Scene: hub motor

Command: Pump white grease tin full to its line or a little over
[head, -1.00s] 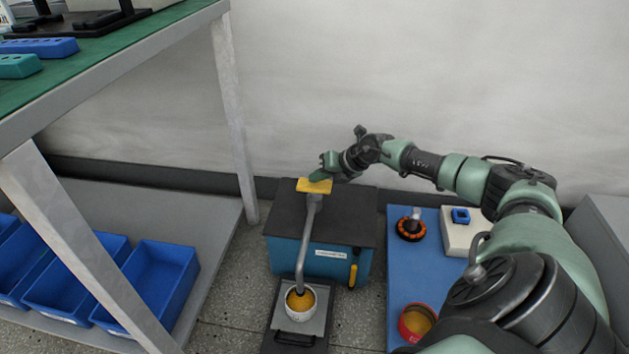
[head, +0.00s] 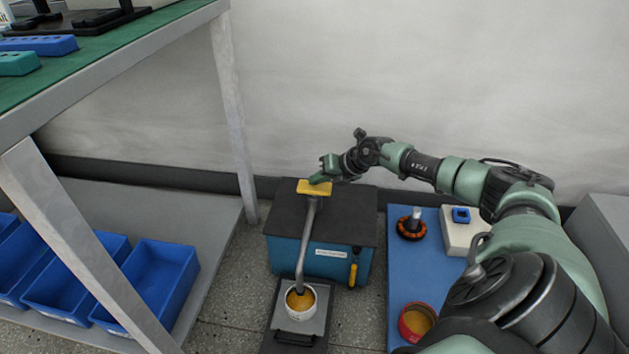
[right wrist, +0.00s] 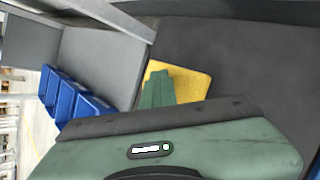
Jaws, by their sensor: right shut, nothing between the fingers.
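The white grease tin (head: 301,309) stands on a small tray (head: 286,339) under the spout of the grease pump (head: 305,250). Amber grease shows inside it around the spout's end; its line cannot be made out. The pump is a teal box with a dark top and a yellow plate (head: 314,188) on top of its post. My right gripper (head: 319,178) is shut and empty, its tips at the yellow plate. In the right wrist view the green fingers lie over the yellow plate (right wrist: 191,85); whether they touch it is unclear. My left gripper is not in view.
A blue board (head: 396,270) right of the pump holds a red tin (head: 416,321) of grease, an orange-and-black ring part (head: 411,229) and a white block (head: 458,240) with a blue piece. Blue bins (head: 150,286) and a green-topped bench (head: 130,47) stand left.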

